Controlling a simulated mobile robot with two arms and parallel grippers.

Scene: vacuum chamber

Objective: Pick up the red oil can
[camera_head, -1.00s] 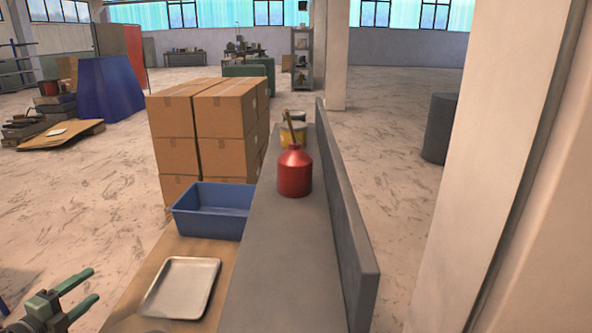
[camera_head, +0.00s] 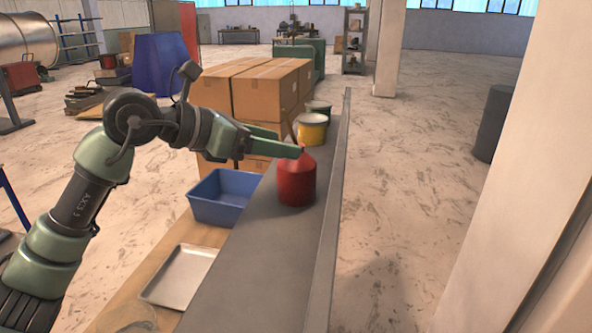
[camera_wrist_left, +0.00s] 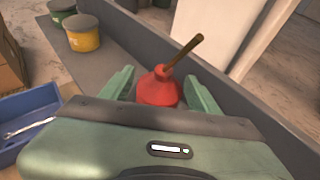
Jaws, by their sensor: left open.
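The red oil can (camera_head: 297,184) stands upright on the grey ledge in the head view. It has a rounded shoulder and a narrow brown spout, which one finger partly hides. My left gripper (camera_head: 288,148) is open and reaches in from the left at the height of the can's top. In the left wrist view, the red oil can (camera_wrist_left: 158,88) appears between the two green fingers of the left gripper (camera_wrist_left: 160,88), with its spout tilting up to the right. I cannot tell whether the fingers touch it. My right gripper is not in view.
A yellow can (camera_head: 311,131) and a dark green can (camera_head: 319,107) stand behind on the grey ledge (camera_head: 262,262). A blue bin (camera_head: 222,212) and a metal tray (camera_head: 180,277) lie to the left. Stacked cardboard boxes (camera_head: 262,92) stand behind my arm.

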